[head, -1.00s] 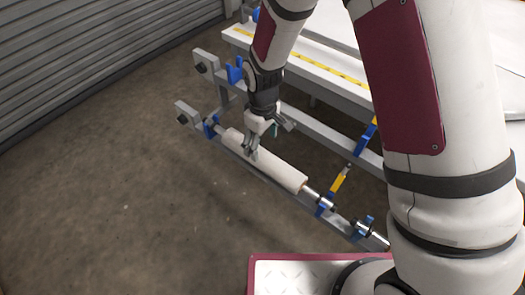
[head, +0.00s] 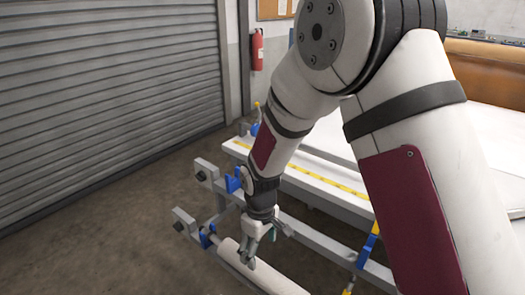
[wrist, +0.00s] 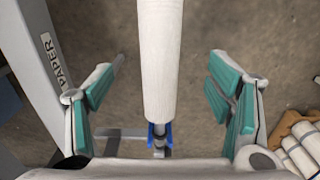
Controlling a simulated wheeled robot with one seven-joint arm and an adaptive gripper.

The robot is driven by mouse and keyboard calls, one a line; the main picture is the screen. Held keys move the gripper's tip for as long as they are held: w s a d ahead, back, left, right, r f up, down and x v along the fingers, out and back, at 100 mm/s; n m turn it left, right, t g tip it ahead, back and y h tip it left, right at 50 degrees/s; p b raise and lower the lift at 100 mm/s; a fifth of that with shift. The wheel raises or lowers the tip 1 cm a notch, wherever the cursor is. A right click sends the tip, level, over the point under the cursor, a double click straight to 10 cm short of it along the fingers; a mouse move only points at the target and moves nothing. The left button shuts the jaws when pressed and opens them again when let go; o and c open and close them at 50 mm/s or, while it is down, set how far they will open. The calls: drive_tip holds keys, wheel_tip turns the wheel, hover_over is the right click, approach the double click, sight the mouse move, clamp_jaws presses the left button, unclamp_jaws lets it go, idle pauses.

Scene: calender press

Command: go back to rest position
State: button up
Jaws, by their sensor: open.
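My gripper (head: 250,259) is open and points down at the white roll (head: 285,281), near its left end. In the wrist view, the roll (wrist: 160,60) runs between the two teal-padded fingers, with clear gaps on both sides. Its near end leads to a thin shaft in a blue holder (wrist: 160,133). In the head view, the roll's right part is cut off by the bottom edge. The roll lies along the lower bar of a grey frame (head: 290,222).
A white table with a yellow measuring strip (head: 315,176) stands behind the frame. Blue brackets (head: 233,182) stick up from the frame. A grey shutter (head: 100,90) closes the left side. In the wrist view, several white rolls (wrist: 302,150) lie at lower right.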

drive_tip(key=s+d+r+m+t, duration=0.1)
drive_tip(key=s+d+r+m, duration=0.1)
drive_tip(key=d+r, duration=0.35)
drive_tip(key=s+d+r+m, duration=0.1)
drive_tip(key=s+d+r, duration=0.15)
drive_tip(key=r, duration=0.65)
drive_tip(key=s+d+r+m+t, duration=0.1)
drive_tip(key=d+r+m, duration=0.1)
drive_tip(key=d+r, duration=0.35)
drive_tip(key=s+d+r+m+t, duration=0.1)
drive_tip(key=s+d+r+m, duration=0.1)
drive_tip(key=s, duration=0.6)
drive_tip(key=s+d+r+m+t, duration=0.1)
drive_tip(key=s+d+r+m, duration=0.2)
drive_tip(key=s+r, duration=0.4)
drive_tip(key=shift+s+d+p, duration=0.3)
drive_tip(key=shift+s+d, duration=0.6)
drive_tip(key=shift+c, duration=0.3)
